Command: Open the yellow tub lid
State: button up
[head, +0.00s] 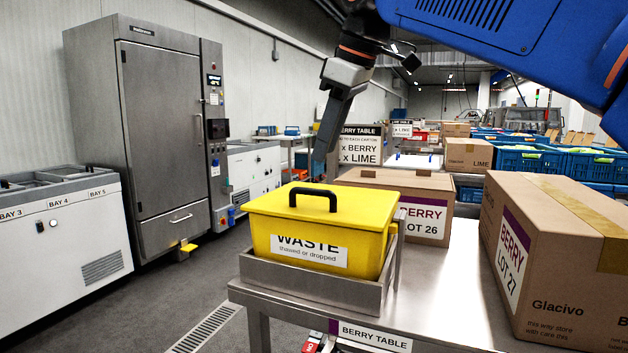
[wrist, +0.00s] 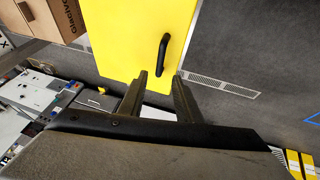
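The yellow tub (head: 262,238) sits in a steel holder (head: 330,284) on the table's left end, with a WASTE label on its front. Its yellow lid (head: 345,204) lies flat and closed on top, with a black handle (head: 313,193) across its middle. My gripper (head: 320,156) points down above the lid, apart from the handle. In the wrist view my gripper (wrist: 161,75) has its two fingers spread with nothing between them. The handle (wrist: 163,54) shows just beyond the fingertips, over the yellow lid (wrist: 120,38). The tub's inside is hidden.
The steel berry table (head: 440,290) has a BERRY LOT 26 carton (head: 425,222) behind the tub and a larger LOT 27 carton (head: 565,270) at right. A tall steel cabinet (head: 160,130) stands at left. Open floor lies left of the table.

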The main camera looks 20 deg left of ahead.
aim_at(314, 191)
jog(key=x, duration=0.9)
jog(key=shift+s, duration=0.1)
grip_shut()
